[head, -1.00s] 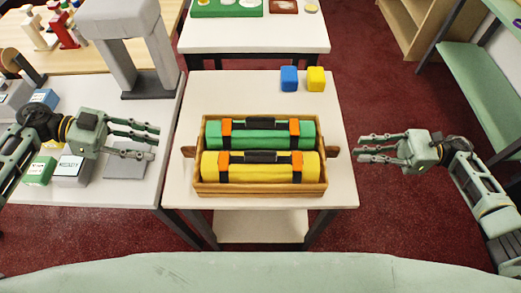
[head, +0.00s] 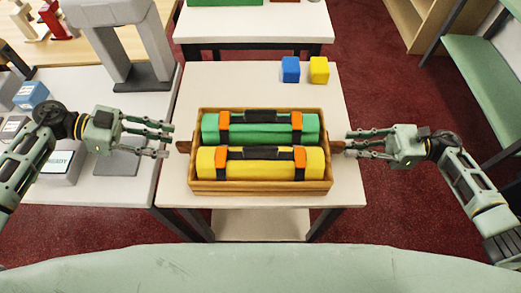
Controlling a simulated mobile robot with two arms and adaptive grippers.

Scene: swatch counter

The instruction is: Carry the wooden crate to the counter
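The wooden crate (head: 262,188) stands on a small white table in the middle of the head view. It holds a green roll (head: 262,129) at the back and a yellow roll (head: 262,164) at the front, both with orange and black straps. A dark wooden handle sticks out on each side. My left gripper (head: 170,140) is open, its fingertips just short of the left handle (head: 184,147). My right gripper (head: 347,143) is open, its fingertips at the right handle (head: 338,146); I cannot tell whether they touch it. Which surface is the counter is unclear.
A blue block (head: 290,69) and a yellow block (head: 319,69) sit behind the crate on the white table (head: 225,85). A grey arch-shaped stand (head: 142,76) is on the left table. Another white table (head: 255,25) is behind. Green shelves (head: 477,75) stand at right.

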